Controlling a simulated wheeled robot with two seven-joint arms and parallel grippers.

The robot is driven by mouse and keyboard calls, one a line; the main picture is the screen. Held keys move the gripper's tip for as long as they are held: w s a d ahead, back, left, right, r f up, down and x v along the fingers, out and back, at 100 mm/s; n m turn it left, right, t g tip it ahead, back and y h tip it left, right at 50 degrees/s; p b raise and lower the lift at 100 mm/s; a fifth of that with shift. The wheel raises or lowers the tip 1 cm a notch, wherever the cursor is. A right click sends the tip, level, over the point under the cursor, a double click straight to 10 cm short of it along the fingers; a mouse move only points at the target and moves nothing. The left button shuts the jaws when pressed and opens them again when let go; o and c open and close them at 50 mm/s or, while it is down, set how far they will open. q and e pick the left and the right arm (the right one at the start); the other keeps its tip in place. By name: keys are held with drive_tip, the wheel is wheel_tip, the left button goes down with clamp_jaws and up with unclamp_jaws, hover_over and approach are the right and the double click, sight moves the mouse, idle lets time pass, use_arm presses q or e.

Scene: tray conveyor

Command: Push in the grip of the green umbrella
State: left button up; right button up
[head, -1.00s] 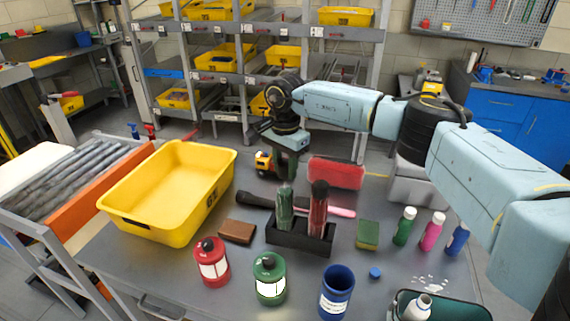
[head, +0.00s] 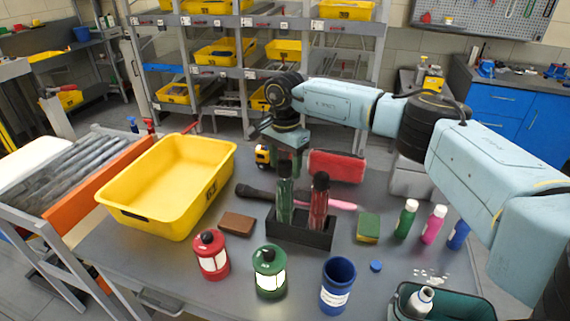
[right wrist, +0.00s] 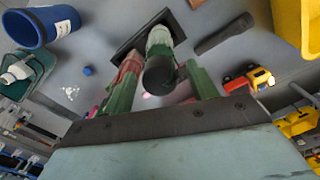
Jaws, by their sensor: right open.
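The green umbrella (head: 285,200) stands upright in the left part of a black holder (head: 300,233), its dark grip at the top. The red umbrella (head: 319,208) stands beside it on the right. My right gripper (head: 289,162) is open and points down at the green umbrella's top. In the right wrist view, the dark end of the green umbrella (right wrist: 160,72) lies between the two green fingers (right wrist: 160,88), with a gap on the right. The red umbrella (right wrist: 128,72) is close to the left finger there. My left gripper is not in view.
A yellow bin (head: 165,190) stands at the left. Red (head: 210,256) and green (head: 268,272) lanterns and a blue cup (head: 337,286) stand in front. A sponge (head: 368,228) and bottles (head: 406,218) are at the right. A red case (head: 337,166) lies behind.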

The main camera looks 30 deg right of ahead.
sight(285, 161)
wheel_tip(285, 161, up, 13)
drive_tip(key=b, duration=0.1)
idle(0.4)
